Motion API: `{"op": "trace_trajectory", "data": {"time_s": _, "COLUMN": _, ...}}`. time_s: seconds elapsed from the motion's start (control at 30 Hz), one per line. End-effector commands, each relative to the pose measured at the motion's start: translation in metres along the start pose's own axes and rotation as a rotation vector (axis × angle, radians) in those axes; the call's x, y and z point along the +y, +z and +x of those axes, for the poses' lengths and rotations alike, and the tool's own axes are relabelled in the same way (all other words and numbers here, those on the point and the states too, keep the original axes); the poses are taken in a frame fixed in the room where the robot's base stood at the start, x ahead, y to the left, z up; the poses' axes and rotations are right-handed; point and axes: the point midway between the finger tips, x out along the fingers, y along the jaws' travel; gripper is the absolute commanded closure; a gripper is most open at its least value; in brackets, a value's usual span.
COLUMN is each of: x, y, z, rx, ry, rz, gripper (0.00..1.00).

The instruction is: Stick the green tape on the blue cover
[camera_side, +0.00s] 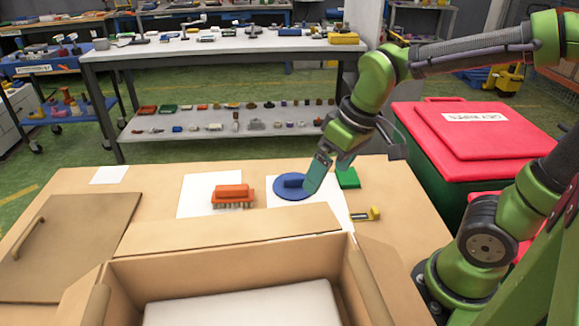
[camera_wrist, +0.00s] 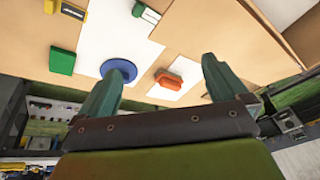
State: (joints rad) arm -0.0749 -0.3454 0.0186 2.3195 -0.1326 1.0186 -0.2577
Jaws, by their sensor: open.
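A round blue cover with a raised blue grip (camera_side: 294,187) lies on a white sheet; it also shows in the wrist view (camera_wrist: 120,67). A flat green block (camera_side: 347,178) lies just right of it, left of it in the wrist view (camera_wrist: 62,61). A small green-and-white item (camera_wrist: 146,12) shows only in the wrist view, near the box flap. I cannot tell which green thing is the tape. My gripper (camera_side: 315,180) hangs over the right side of the cover in the side view. Its fingers (camera_wrist: 160,64) are wide apart with nothing between them.
An orange brush (camera_side: 233,195) lies left of the cover. A yellow-headed tool (camera_side: 364,214) lies at the right, near the flap. An open cardboard box (camera_side: 240,235) stands in front, its raised flap hiding some tabletop. The tabletop's left back is mostly clear.

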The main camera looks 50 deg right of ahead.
Motion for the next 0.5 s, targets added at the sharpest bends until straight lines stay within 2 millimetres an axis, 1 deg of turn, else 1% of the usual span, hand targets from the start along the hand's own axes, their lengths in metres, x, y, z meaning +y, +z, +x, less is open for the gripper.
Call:
{"op": "trace_trajectory", "data": {"time_s": 0.03, "x": 0.002, "y": 0.005, "z": -0.01, "rx": 0.064, "ry": -0.017, "rz": 0.09, "gripper": 0.0}}
{"op": "trace_trajectory", "data": {"time_s": 0.13, "x": 0.003, "y": 0.013, "z": -0.026, "rx": 0.172, "ry": -0.059, "rz": 0.245, "gripper": 0.0}}
{"op": "trace_trajectory", "data": {"time_s": 0.2, "x": 0.005, "y": 0.018, "z": -0.035, "rx": 0.231, "ry": -0.084, "rz": 0.312, "gripper": 0.0}}
{"op": "trace_trajectory", "data": {"time_s": 0.33, "x": 0.006, "y": 0.023, "z": -0.047, "rx": 0.298, "ry": -0.107, "rz": 0.342, "gripper": 0.0}}
{"op": "trace_trajectory", "data": {"time_s": 0.5, "x": 0.008, "y": 0.023, "z": -0.054, "rx": 0.329, "ry": -0.109, "rz": 0.343, "gripper": 0.26}}
